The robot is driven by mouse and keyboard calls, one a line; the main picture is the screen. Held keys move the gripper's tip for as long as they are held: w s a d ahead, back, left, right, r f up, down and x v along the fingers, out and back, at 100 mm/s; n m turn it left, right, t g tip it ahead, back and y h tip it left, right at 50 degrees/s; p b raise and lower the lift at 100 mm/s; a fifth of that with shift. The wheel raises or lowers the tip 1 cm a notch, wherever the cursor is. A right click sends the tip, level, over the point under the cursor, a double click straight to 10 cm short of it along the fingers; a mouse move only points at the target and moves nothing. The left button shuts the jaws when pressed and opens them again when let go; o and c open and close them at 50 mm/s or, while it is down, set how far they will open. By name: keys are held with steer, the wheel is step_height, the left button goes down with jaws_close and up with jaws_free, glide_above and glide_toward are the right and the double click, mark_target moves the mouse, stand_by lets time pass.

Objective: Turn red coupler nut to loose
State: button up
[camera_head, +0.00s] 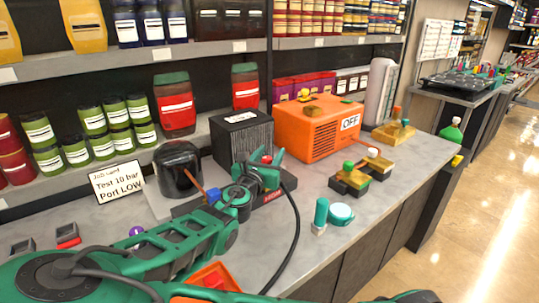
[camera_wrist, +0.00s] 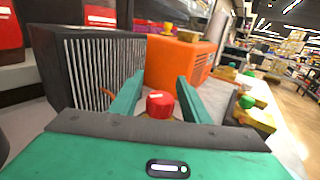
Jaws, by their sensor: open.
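The red coupler nut (camera_wrist: 160,104) shows in the wrist view as a short red cap between the two teal fingers of my gripper (camera_wrist: 160,80). The fingers stand apart, with a visible gap on either side of the nut. In the head view a small patch of the red nut (camera_head: 266,158) shows among the teal fingers of my gripper (camera_head: 277,162), in front of the black ribbed box. My gripper is open. The lower part of the nut is hidden behind my gripper's body, so I cannot tell its thread or turn angle.
The black ribbed box (camera_head: 242,137) stands close behind my gripper. An orange unit (camera_head: 305,133) marked OFF is right of it. A black cylinder (camera_head: 178,169), a job card (camera_head: 117,182) and a black hose (camera_head: 294,222) are nearby. Bench at the right front is partly clear.

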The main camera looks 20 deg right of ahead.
steer(key=shift+w+d, duration=0.15)
steer(key=shift+w, duration=0.05)
steer(key=c, duration=1.1)
steer(key=shift+o, duration=0.2)
steer(key=shift+n+t+y, duration=0.3)
steer(key=n+t+y, duration=0.1)
steer(key=y, duration=0.1)
steer(key=a+n+t+y, duration=0.1)
steer(key=n+y, duration=0.2)
steer(key=y, duration=0.1)
steer(key=shift+w+a+n+t+y, duration=0.15)
steer(key=shift+w+n+t+y, duration=0.15)
steer(key=shift+w+t, duration=0.1)
steer(key=shift+w+a+r+n+y, duration=0.1)
steer(key=shift+a+n+y, duration=0.1)
steer(key=shift+n+y, duration=0.6)
steer(key=shift+s+a+n+y, duration=0.1)
steer(key=shift+a+n+y, duration=0.25)
steer(key=shift+y, duration=0.7)
steer(key=shift+w+a+r+n+y, duration=0.1)
steer(key=shift+n+y, duration=0.55)
steer(key=shift+y, duration=0.3)
steer(key=shift+a+f+y, duration=0.1)
steer(key=shift+y, duration=0.3)
